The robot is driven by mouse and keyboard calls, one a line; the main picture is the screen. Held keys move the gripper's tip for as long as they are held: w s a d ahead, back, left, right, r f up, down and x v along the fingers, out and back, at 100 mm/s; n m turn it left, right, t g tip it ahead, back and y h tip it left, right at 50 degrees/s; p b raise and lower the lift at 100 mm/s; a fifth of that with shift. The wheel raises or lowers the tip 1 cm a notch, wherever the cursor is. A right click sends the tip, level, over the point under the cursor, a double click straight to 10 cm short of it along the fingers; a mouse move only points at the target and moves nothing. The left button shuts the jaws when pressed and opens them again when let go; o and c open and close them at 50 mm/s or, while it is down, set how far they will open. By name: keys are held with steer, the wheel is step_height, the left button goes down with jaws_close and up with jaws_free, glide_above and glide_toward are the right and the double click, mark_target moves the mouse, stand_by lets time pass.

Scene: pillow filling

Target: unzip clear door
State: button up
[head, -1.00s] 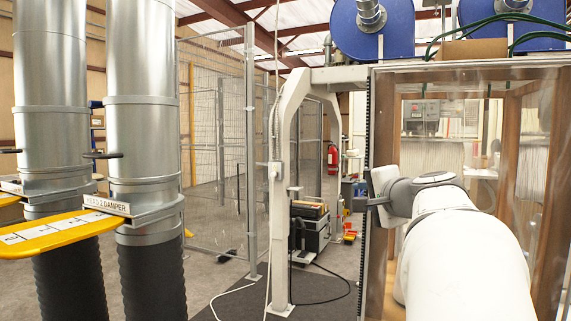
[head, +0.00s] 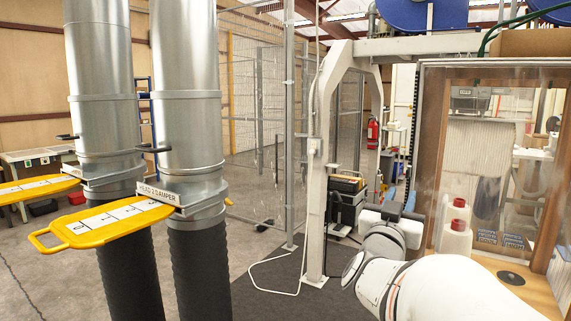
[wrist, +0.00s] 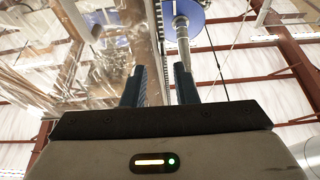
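The clear door (head: 465,150) is a see-through sheet on the front of a wood-framed booth at the right of the head view. It also fills the upper left of the wrist view (wrist: 95,60). A dark zipper strip (head: 414,110) runs upright along the booth's left edge, its lower part hidden behind my arm. In the wrist view a dark toothed strip (wrist: 159,25) shows beyond the fingers. My gripper (wrist: 160,70) has its two dark blue fingers apart, with nothing seen held between them. In the head view it (head: 398,213) is low, left of the door; its fingertips are unclear.
Two metal ducts with yellow damper handles (head: 110,222) stand at the left. A white post frame (head: 317,180) stands left of my arm. Open floor lies between ducts and post.

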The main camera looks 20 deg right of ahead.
mark_target(407, 174)
steer(key=x, duration=0.2)
steer(key=p+x, duration=0.1)
steer(key=x, duration=0.2)
steer(key=r+p+x, duration=0.1)
steer(key=x, duration=0.1)
steer(key=shift+w+a+r, duration=0.1)
steer(key=shift+w, duration=0.05)
jaws_close()
stand_by(0.5)
